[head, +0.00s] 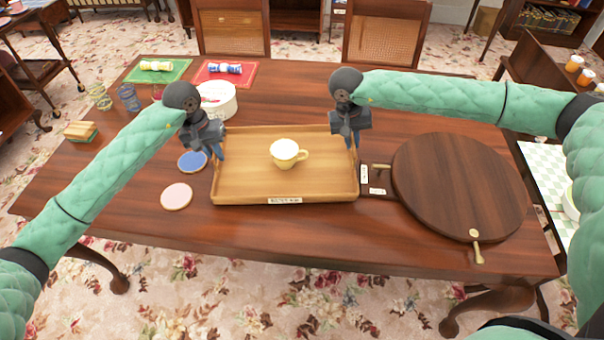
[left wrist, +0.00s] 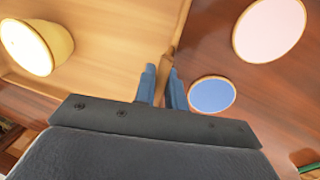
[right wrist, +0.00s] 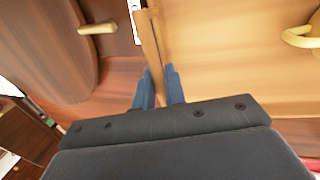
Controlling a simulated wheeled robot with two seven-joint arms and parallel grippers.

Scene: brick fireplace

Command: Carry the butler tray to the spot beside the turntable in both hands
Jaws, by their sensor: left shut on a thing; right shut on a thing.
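The wooden butler tray (head: 240,188) is in the middle of the table in the head view, with a cream cup (head: 285,152) standing in it. My left gripper (head: 218,152) is shut on the tray's left wall; the left wrist view shows its blue fingers (left wrist: 164,88) on either side of that wall. My right gripper (head: 352,142) is shut on the right wall, between its blue fingers (right wrist: 158,88) in the right wrist view. The round dark turntable (head: 458,185) lies right of the tray. I cannot tell whether the tray touches the table.
Small label cards (head: 377,191) lie between tray and turntable. A blue coaster (head: 192,161) and a pink coaster (head: 176,196) lie left of the tray. A white round tin (head: 217,101) stands behind my left gripper. The table's front strip (head: 300,228) is clear.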

